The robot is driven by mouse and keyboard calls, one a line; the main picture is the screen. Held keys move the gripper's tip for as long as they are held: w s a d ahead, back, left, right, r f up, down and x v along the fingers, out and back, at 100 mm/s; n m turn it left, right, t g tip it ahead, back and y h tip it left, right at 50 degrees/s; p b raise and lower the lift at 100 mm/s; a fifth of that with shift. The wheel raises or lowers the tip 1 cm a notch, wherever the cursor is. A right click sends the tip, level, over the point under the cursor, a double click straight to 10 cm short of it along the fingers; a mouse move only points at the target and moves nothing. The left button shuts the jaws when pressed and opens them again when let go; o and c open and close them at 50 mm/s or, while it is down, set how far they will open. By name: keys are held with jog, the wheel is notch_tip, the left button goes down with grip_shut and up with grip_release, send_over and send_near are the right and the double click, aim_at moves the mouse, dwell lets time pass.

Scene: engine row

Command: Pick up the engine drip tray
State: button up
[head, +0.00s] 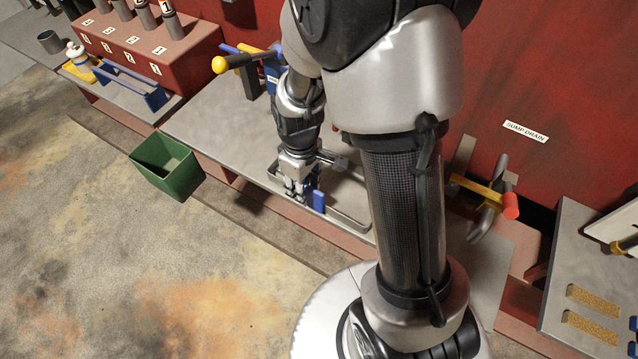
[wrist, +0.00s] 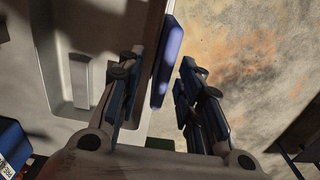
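The drip tray (head: 348,218) is a shallow grey metal tray on the grey bench, partly hidden behind my arm in the head view. A blue upright grip (head: 318,202) shows at its front side. In the wrist view the tray (wrist: 50,40) fills the left part, and the blue grip (wrist: 168,62) stands along its right edge. My gripper (head: 294,190) is low at the tray's front edge. In the wrist view its fingers (wrist: 162,100) are spread, with the blue grip showing in the gap between them. I cannot tell whether either finger touches it.
A green bin (head: 185,180) stands left of the bench. A yellow-knobbed lever (head: 225,63) sticks out behind it. A red-tipped valve handle (head: 510,206) is at the right, below the SUMP DRAIN label (head: 525,132). The floor (head: 110,260) in front is clear.

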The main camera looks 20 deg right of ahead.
jog(key=shift+c, duration=0.5)
grip_shut()
jog(key=shift+r, duration=0.1)
dwell(0.3)
